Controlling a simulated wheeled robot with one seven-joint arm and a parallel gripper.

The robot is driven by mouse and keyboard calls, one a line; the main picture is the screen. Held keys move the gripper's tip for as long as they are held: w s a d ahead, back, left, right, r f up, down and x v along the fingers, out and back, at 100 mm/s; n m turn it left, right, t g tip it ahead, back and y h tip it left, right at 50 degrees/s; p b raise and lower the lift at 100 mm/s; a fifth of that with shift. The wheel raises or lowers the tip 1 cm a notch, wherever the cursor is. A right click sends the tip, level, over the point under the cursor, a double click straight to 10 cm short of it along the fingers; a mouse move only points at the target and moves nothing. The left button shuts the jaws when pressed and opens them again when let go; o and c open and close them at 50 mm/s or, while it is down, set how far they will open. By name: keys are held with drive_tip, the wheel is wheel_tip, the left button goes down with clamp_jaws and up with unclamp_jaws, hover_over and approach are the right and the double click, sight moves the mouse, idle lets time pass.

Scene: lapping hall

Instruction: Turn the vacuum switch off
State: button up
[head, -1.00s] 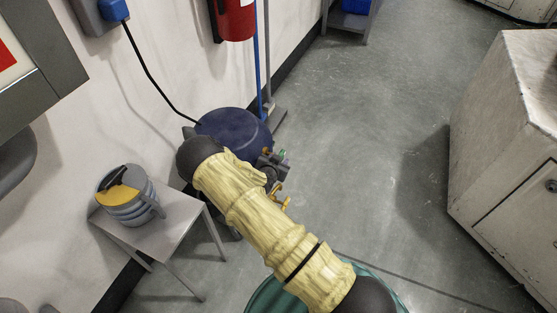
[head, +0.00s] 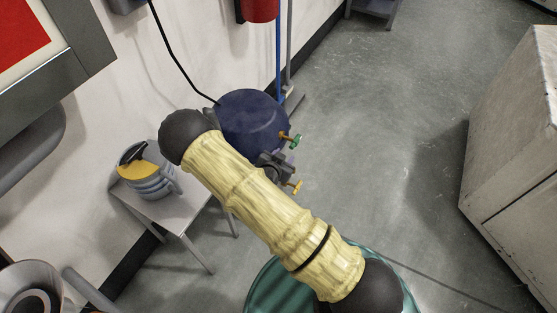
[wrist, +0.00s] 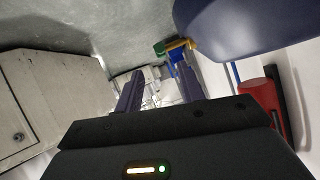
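The vacuum looks to be the dark blue rounded drum (head: 250,118) on the floor by the wall; its blue body also fills the top right of the wrist view (wrist: 250,25). A small brass fitting with a green end (head: 293,140) sticks out at its right side, and shows in the wrist view (wrist: 172,46) beyond my fingertips. I cannot tell whether this is the switch; no label is readable. My gripper (wrist: 158,72) is open, its two fingers apart with nothing between them. In the head view it is mostly hidden behind my arm, beside the drum.
A grey stool (head: 185,215) holding a grey ribbed container (head: 150,175) stands left of the drum. A red extinguisher (head: 261,8) hangs on the wall, near a blue pole (head: 279,60). A pale cabinet (head: 515,140) stands right. Floor between is clear.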

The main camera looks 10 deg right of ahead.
drive_tip(key=v, duration=0.4)
drive_tip(key=shift+s+a+r, duration=0.1)
drive_tip(key=shift+s+r, duration=0.05)
drive_tip(key=shift+s, duration=0.05)
idle(0.3)
drive_tip(key=s+d+r+n+g+y, duration=0.35)
drive_tip(key=s+r, duration=0.45)
drive_tip(key=r, duration=0.3)
drive_tip(key=s+d+r+n+g+y, duration=0.3)
drive_tip(key=s+d+r+n+g, duration=0.15)
drive_tip(key=s+r, duration=0.5)
wheel_tip(320, 180, up, 28)
drive_tip(key=w+p, duration=0.1)
drive_tip(key=p, duration=2.6)
drive_tip(key=shift+r, duration=0.15)
drive_tip(key=shift+w+a, duration=0.1)
